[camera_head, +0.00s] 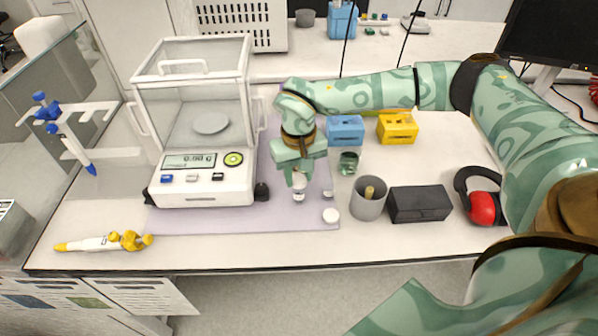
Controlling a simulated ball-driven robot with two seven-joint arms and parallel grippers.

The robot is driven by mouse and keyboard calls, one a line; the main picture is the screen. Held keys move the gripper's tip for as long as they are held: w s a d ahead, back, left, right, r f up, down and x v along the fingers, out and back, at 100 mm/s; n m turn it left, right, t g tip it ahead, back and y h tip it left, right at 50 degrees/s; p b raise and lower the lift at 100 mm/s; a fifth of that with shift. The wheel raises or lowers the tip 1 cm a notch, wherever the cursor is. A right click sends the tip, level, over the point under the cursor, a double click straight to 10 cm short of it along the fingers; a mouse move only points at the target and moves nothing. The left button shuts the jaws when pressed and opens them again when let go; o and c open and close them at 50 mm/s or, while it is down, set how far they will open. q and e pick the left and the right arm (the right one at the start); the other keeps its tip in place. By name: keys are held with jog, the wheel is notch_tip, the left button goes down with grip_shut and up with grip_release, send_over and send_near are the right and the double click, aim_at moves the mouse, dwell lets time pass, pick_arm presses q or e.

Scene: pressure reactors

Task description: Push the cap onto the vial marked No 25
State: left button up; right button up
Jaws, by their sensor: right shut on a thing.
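My right gripper (298,181) points down over the front right of the lilac mat (240,220), to the right of the balance. It is shut on a small white cap, mostly hidden between the fingertips. Directly below the fingertips is a small vial (298,197); I cannot tell whether cap and vial touch. The marking on the vial is too small to read. A round white piece (330,215) lies near the mat's front right corner, and a smaller one (328,193) is just behind it. My left gripper is not in view.
A glass-shielded balance (205,180) stands left of the gripper. To the right are a grey cup (368,200), a glass jar (347,163), a black box (420,204), red earmuffs (484,207), and blue (345,131) and yellow (397,128) boxes. A pipette (105,242) lies front left.

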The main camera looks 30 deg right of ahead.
jog(key=shift+f, duration=0.2)
dwell(0.9)
jog(key=shift+p, duration=0.6)
jog(key=o, duration=1.5)
notch_tip(320, 180, up, 7)
jog(key=p, duration=0.7)
